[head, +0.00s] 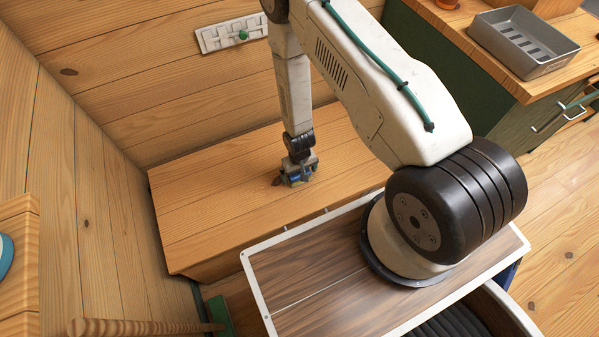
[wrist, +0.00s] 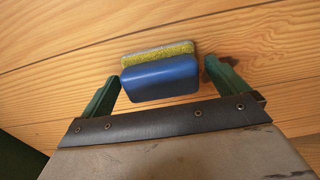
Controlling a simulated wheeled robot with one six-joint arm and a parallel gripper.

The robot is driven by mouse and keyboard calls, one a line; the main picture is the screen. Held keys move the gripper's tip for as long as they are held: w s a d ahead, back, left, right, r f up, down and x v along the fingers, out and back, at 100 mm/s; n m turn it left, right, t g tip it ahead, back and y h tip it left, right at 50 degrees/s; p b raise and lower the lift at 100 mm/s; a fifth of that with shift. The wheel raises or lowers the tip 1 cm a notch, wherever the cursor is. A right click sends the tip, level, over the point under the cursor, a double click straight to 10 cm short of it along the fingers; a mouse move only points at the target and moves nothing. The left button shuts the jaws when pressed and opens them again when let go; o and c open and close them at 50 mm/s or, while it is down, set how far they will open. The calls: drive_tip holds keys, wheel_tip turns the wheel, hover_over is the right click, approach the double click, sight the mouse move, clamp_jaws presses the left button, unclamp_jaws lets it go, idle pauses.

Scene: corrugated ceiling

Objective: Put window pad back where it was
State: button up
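The window pad, a blue block with a yellow-green sponge layer, shows in the wrist view (wrist: 160,78) against the wooden surface. In the head view a bit of its blue (head: 293,179) shows at the end of my arm, over the wooden bench top (head: 215,205). My gripper (wrist: 160,70) has its two green fingers spread, one on each side of the pad. A gap shows between the pad and each finger, wider on the right. The gripper also shows in the head view (head: 299,172), low at the bench top. I cannot tell exactly how far the fingertips reach beside the pad.
A white wall panel with a green knob (head: 243,35) is above the bench. A grey tray (head: 522,42) stands on the counter at upper right. A wooden handle with a green head (head: 220,315) is at lower left. The bench top left of my gripper is clear.

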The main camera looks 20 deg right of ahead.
drive_tip(key=shift+r, duration=0.1)
wheel_tip(320, 180, up, 44)
drive_tip(key=d, duration=0.2)
drive_tip(key=s+d+r+t, duration=0.1)
drive_tip(key=s+r, duration=1.8)
drive_tip(key=s, duration=0.2)
drive_tip(key=shift+s+d+r, duration=0.15)
drive_tip(key=shift+s+d, duration=0.05)
drive_tip(key=shift+s, duration=0.15)
